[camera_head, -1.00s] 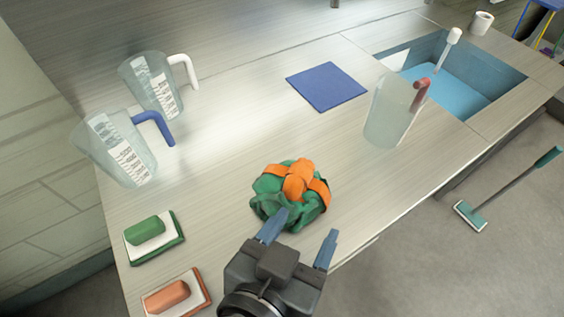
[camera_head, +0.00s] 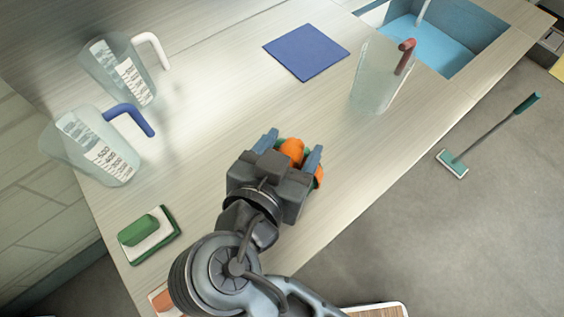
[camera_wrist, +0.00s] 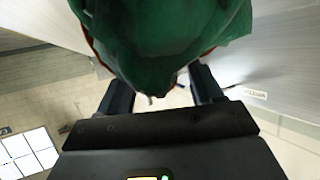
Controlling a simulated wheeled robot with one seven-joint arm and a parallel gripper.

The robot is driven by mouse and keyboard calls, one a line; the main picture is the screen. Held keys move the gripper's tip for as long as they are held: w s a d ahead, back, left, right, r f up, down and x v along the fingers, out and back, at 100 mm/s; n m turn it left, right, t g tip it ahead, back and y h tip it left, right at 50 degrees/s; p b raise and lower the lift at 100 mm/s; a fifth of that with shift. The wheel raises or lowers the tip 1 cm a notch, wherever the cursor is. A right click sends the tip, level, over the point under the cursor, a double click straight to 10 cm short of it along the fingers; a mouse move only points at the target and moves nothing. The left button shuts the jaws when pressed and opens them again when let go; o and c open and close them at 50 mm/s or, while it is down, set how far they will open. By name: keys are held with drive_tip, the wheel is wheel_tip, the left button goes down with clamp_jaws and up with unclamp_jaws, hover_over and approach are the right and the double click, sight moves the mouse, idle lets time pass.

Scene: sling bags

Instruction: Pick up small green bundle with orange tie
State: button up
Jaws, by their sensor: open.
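The small green bundle with orange tie (camera_head: 293,149) lies on the light counter, near its front edge. In the head view my gripper (camera_head: 291,147) covers most of it, and only some orange and a little green show. My gripper is open, with its blue fingers on either side of the bundle. In the wrist view the green cloth (camera_wrist: 165,35) fills the top middle, just beyond and between the two fingertips. I cannot tell whether the fingers touch it.
Two clear measuring jugs, one with a white handle (camera_head: 150,45) and one with a blue handle (camera_head: 128,115), stand at left. A red-handled jug (camera_head: 375,80) stands right of a blue mat (camera_head: 306,51). The sink (camera_head: 440,40) is back right.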

drive_tip(key=shift+w+d+f, duration=0.1)
drive_tip(key=shift+w+f, duration=0.05)
drive_tip(key=shift+w, duration=0.05)
drive_tip(key=shift+c, duration=0.4)
clamp_jaws()
drive_tip(key=shift+r, duration=0.55)
drive_tip(key=r, duration=0.3)
drive_tip(key=shift+s+d+r+b, duration=0.1)
drive_tip(key=shift+d+r+b, duration=0.15)
drive_tip(key=shift+d+b, duration=0.15)
drive_tip(key=s+d+r+p, duration=0.2)
drive_tip(key=d+r, duration=0.4)
drive_tip(key=d, duration=0.4)
drive_tip(key=shift+s+d+r, duration=0.25)
drive_tip(key=shift+s+r, duration=0.05)
